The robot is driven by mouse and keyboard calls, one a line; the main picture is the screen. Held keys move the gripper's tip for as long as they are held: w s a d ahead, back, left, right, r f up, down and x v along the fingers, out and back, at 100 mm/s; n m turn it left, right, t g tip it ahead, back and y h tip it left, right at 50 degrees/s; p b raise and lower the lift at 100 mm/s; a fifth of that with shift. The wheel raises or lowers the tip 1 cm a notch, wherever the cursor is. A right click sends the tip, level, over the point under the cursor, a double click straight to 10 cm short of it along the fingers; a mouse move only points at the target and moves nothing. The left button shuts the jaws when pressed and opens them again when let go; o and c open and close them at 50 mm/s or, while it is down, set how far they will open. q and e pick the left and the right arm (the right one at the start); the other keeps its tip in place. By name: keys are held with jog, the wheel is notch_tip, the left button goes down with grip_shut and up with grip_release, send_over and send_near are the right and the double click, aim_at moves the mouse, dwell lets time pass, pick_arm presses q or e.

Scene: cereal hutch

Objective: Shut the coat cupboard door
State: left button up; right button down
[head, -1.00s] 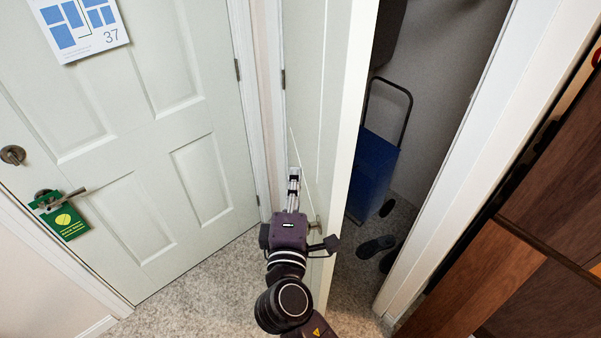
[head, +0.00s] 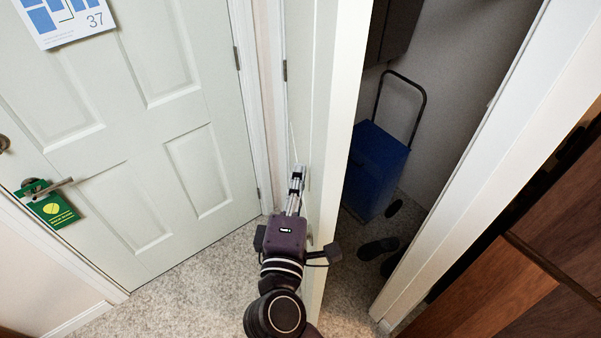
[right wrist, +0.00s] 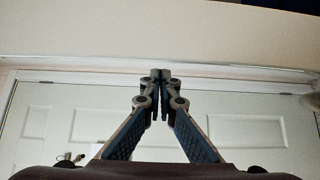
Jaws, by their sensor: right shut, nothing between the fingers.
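The coat cupboard door (head: 338,130) stands ajar in the head view, seen nearly edge-on, with a wide gap between its free edge and the white frame post (head: 465,165) on the right. My right gripper (head: 297,174) is shut and empty. It is at the outer face of the door, on the left side, close against it; I cannot tell whether it touches. My wrist hides the lower part of that face, where the handle is. In the right wrist view the fingertips (right wrist: 161,75) are together. My left gripper is not in view.
A closed pale panelled door (head: 150,130) with a green hanger (head: 55,210) is on the left. Inside the cupboard are a blue trolley (head: 378,165) and dark shoes (head: 378,247). Brown wooden furniture (head: 540,265) stands at the right. Speckled floor (head: 190,275) is clear at the left.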

jog(key=w+d+n+y+p, duration=0.1)
jog(key=w+d+n+y, duration=0.1)
jog(key=d, duration=1)
jog(key=w+d+n+y+p, duration=0.2)
jog(key=w+d+y, duration=0.2)
jog(key=d, duration=0.8)
jog(key=shift+w+d, duration=0.35)
jog(key=shift+w, duration=0.3)
